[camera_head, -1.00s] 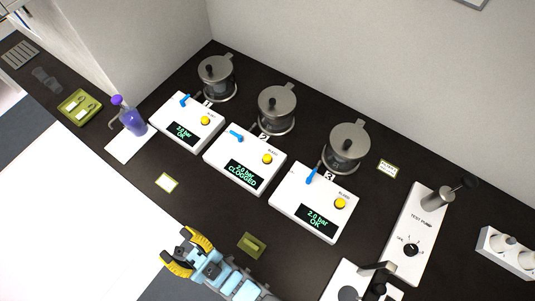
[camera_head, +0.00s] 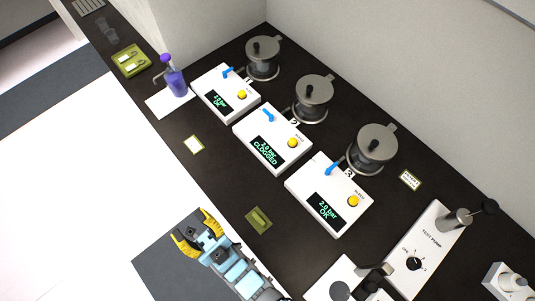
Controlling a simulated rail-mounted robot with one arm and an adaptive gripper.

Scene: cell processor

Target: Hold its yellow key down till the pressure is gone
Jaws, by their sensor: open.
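Three white control boxes stand in a row on the dark bench, each with a yellow key, a blue lever and a display. The middle box (camera_head: 256,130) reads 2.0 bar CLOGGED; its yellow key (camera_head: 293,143) is near its right corner. The left box (camera_head: 216,82) shows OK and a bar value too small to read surely; its yellow key (camera_head: 242,95) is uncovered. The right box (camera_head: 309,180) reads 2.0 bar OK, with its own yellow key (camera_head: 353,201). My gripper (camera_head: 190,232) is open and empty, beyond the bench's front edge, apart from all boxes.
Metal lidded pots (camera_head: 313,97) stand behind the boxes. A purple bottle (camera_head: 176,80) is at left, a green tray (camera_head: 131,62) beyond it. A small green block (camera_head: 259,220) lies near my arm. The test pump (camera_head: 425,248) is at right.

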